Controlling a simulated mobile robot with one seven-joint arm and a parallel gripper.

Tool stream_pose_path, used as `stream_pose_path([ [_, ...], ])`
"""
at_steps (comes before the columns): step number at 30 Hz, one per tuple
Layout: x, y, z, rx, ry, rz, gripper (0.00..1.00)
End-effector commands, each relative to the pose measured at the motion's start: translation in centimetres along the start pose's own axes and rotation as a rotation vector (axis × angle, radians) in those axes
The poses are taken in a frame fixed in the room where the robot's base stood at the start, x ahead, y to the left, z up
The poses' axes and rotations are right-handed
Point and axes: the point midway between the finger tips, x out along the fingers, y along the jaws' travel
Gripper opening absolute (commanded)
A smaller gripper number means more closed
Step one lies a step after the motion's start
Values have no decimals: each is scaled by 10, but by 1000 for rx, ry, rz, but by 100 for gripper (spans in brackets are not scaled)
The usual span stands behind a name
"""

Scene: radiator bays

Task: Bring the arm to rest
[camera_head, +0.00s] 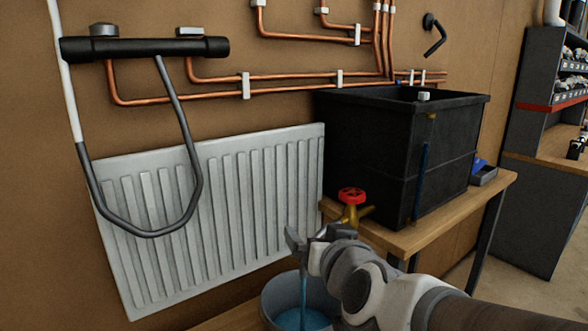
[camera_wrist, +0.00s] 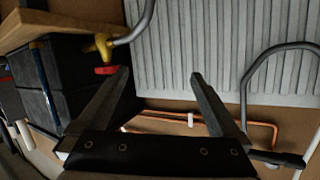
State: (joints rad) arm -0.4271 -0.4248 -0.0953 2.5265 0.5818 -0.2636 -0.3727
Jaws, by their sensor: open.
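My gripper (camera_head: 305,241) is open, low in front of the radiator and to the left of the brass tap (camera_head: 352,214). In the wrist view the two jaws (camera_wrist: 159,76) stand wide apart with nothing between them. The tap's red handwheel (camera_head: 351,196) shows above and right of my gripper. In the wrist view the handwheel (camera_wrist: 106,70) appears close beside the left jaw; I cannot tell whether they touch. A blue stream (camera_head: 303,287) runs down below my gripper into a bucket (camera_head: 269,306) holding blue liquid. My wrist hides part of the bucket.
A black tank (camera_head: 365,145) stands on a wooden bench (camera_head: 424,232) behind the tap. A white radiator (camera_head: 262,190) hangs on the brown wall, under copper pipes (camera_head: 290,77). A grey hose (camera_head: 190,150) loops in front of the radiator. Shelving (camera_head: 533,75) stands far right.

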Motion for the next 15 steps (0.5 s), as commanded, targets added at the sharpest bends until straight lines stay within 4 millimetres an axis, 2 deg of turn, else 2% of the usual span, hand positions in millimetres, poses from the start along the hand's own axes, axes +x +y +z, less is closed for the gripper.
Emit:
stream_pose_path([
  [2, -14, 1, 2, -5, -73, -27, 100],
  [7, -47, 12, 23, -32, -266, -39, 100],
  [15, -118, 54, 61, -56, -581, 100, 100],
])
